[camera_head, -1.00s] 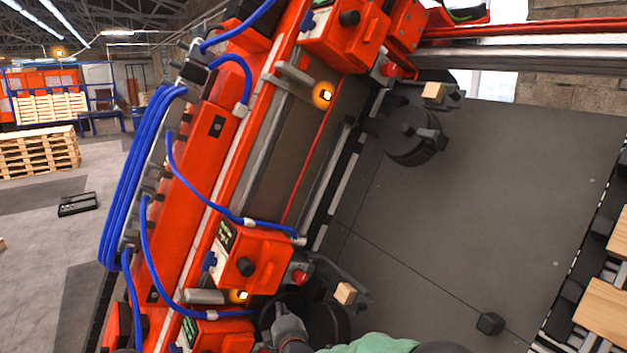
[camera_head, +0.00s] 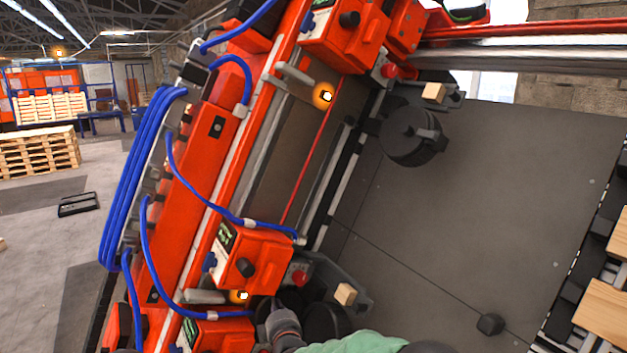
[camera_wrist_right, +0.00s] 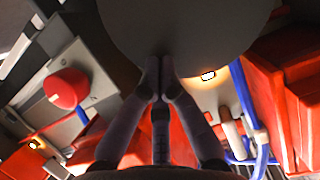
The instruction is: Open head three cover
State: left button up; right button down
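The red machine carries several red head boxes along its rail; which one is head three I cannot read. A dark round cover (camera_head: 325,322) sits beside the lower middle head box (camera_head: 250,262), partly hidden by my right gripper. My right gripper (camera_head: 268,306) is at the left side of this cover. In the right wrist view, a dark disc (camera_wrist_right: 190,35) fills the top, and the fingers of my right gripper (camera_wrist_right: 160,80) come together in front of its lower part. Whether they pinch anything is hidden. My left gripper is not in view.
A second round drum (camera_head: 410,137) with a grip bar is further up. A red button (camera_head: 300,275) and a lit orange lamp (camera_head: 242,296) are close to my right gripper. Blue hoses (camera_head: 190,190) loop over the machine. The dark panel (camera_head: 470,210) at right is mostly clear.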

jog(key=v, duration=1)
dwell(1.8)
jog(key=shift+s+d+f, duration=0.1)
jog(key=s+d+f+m+g+h, duration=0.1)
jog(key=s+d+f+m+g, duration=0.25)
jog(key=f, duration=0.55)
jog(key=s+d+f+m+g, duration=0.25)
jog(key=d+f, duration=0.25)
jog(key=f, duration=0.4)
jog(key=s+d+f+m+g+h, duration=0.1)
jog(key=s+d+f+m+g, duration=0.25)
jog(key=f, duration=0.65)
jog(key=s+d+f+m+g, duration=0.2)
jog(key=s+f+m, duration=0.15)
jog(key=s, duration=0.45)
jog(key=s+d+f+m+g+y, duration=0.1)
jog(key=s+d+f+m+g, duration=0.2)
jog(key=s, duration=0.5)
jog(key=s+d+f+m+g, duration=0.15)
jog(key=s+f+m, duration=0.3)
jog(key=s, duration=0.45)
notch_tip(320, 180, down, 20)
jog(key=w+a+n+t+b, duration=0.1)
jog(key=w+n+b, duration=0.1)
jog(key=b, duration=1.8)
jog(key=shift+w+a, duration=0.25)
jog(key=shift+w, duration=0.2)
